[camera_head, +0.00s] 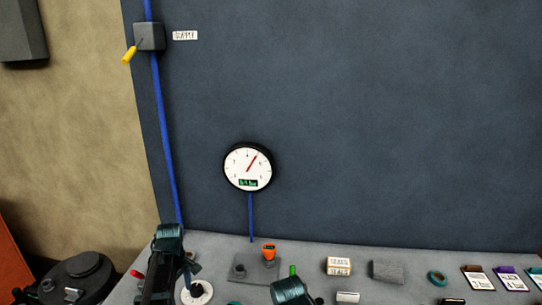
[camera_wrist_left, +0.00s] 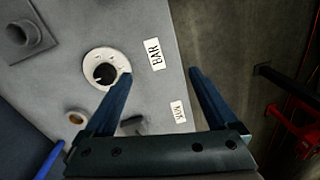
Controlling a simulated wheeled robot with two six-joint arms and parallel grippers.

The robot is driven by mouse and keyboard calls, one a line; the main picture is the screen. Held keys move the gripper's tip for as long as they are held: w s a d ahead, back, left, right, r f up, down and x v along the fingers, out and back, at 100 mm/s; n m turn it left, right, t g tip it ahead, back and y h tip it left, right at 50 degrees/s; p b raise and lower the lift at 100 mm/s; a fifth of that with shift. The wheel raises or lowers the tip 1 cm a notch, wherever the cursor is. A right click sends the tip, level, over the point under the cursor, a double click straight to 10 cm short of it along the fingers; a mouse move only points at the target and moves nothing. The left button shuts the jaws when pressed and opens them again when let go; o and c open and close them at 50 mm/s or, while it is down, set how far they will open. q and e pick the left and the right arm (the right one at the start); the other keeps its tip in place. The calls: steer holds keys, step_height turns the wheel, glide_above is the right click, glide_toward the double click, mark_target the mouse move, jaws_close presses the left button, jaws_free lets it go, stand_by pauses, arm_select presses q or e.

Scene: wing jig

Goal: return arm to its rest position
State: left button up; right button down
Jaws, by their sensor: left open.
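My left arm (camera_head: 160,265) rises from the lower left in the head view, over the left part of the grey bench. The fingers of my left gripper (camera_wrist_left: 158,73) are apart and empty in the left wrist view. They hang over the bench edge, near a white round plate with a black knob (camera_wrist_left: 104,73). The same plate (camera_head: 197,294) is partly seen beside the arm in the head view. A teal part of my right arm (camera_head: 290,291) shows at the bottom of the head view; its fingers do not show.
The bench (camera_head: 215,247) carries a grey block with an orange-topped item (camera_head: 269,251), labelled boxes (camera_head: 339,266), a grey block (camera_head: 387,271) and a tape roll (camera_head: 438,278). A gauge (camera_head: 248,167) is on the dark wall. A red object (camera_wrist_left: 297,130) lies right of the bench edge.

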arm_select(q)
steer(key=s+d+f+m+b, duration=0.4)
steer(key=s+d+m, duration=0.4)
steer(key=d, duration=0.3)
steer(key=s+d+f+m+y+b, duration=0.1)
steer(key=s+d+f+m+b, duration=0.4)
steer(key=s+d+m, duration=0.4)
steer(key=shift+s+d+m, duration=0.3)
steer(key=shift+d+m, duration=0.2)
steer(key=shift+d, duration=0.65)
steer(key=shift+o, duration=0.3)
stand_by(1.1)
